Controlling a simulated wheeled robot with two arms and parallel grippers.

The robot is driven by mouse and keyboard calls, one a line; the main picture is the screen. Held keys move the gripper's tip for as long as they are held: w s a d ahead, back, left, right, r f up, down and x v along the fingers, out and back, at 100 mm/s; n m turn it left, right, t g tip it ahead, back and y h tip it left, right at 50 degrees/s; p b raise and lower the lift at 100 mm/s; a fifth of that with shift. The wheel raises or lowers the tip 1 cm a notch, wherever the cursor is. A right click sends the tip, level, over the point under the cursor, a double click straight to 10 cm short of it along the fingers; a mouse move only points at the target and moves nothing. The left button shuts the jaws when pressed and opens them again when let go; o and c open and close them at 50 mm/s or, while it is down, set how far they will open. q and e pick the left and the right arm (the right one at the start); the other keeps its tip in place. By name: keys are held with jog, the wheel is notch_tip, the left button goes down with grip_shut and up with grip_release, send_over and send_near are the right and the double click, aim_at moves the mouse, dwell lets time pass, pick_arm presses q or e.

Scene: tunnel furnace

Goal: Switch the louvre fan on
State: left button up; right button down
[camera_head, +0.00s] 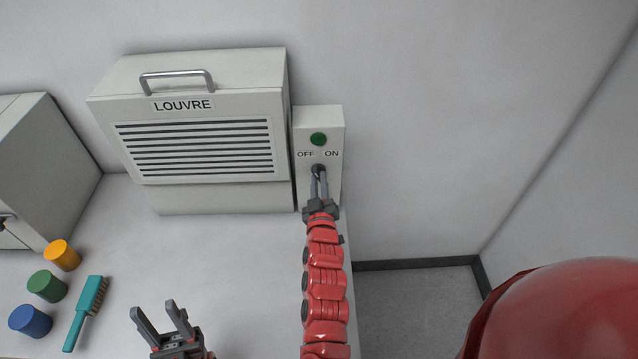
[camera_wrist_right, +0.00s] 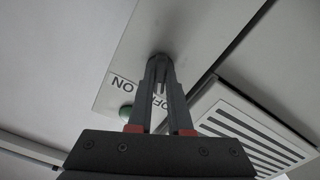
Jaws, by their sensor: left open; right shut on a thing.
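The louvre fan (camera_head: 200,180) is a pale box with a slatted front, a handle on top and a LOUVRE label. Beside it on the right stands a switch box (camera_head: 333,119) with a green lamp (camera_head: 318,139), OFF and ON labels and a dark knob (camera_head: 318,168) below them. My right gripper (camera_head: 319,173) is shut on the knob, its fingers reaching up from below. The right wrist view shows the fingertips (camera_wrist_right: 158,68) at the knob. They hide most of it, so I cannot tell which way it points. My left gripper (camera_head: 160,312) is open and empty above the table.
A teal brush (camera_head: 88,307) and orange (camera_head: 62,254), green (camera_head: 47,286) and blue (camera_head: 30,320) cylinders are at the table's left. A grey cabinet (camera_head: 55,150) stands behind them. The table's middle is clear. Its right edge runs near my right arm.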

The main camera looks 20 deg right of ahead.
jog(key=shift+m+b, duration=4.15)
jog(key=shift+m, duration=1.35)
jog(key=c, duration=0.8)
grip_release()
jog(key=shift+c, duration=0.2)
jog(key=shift+s, duration=0.1)
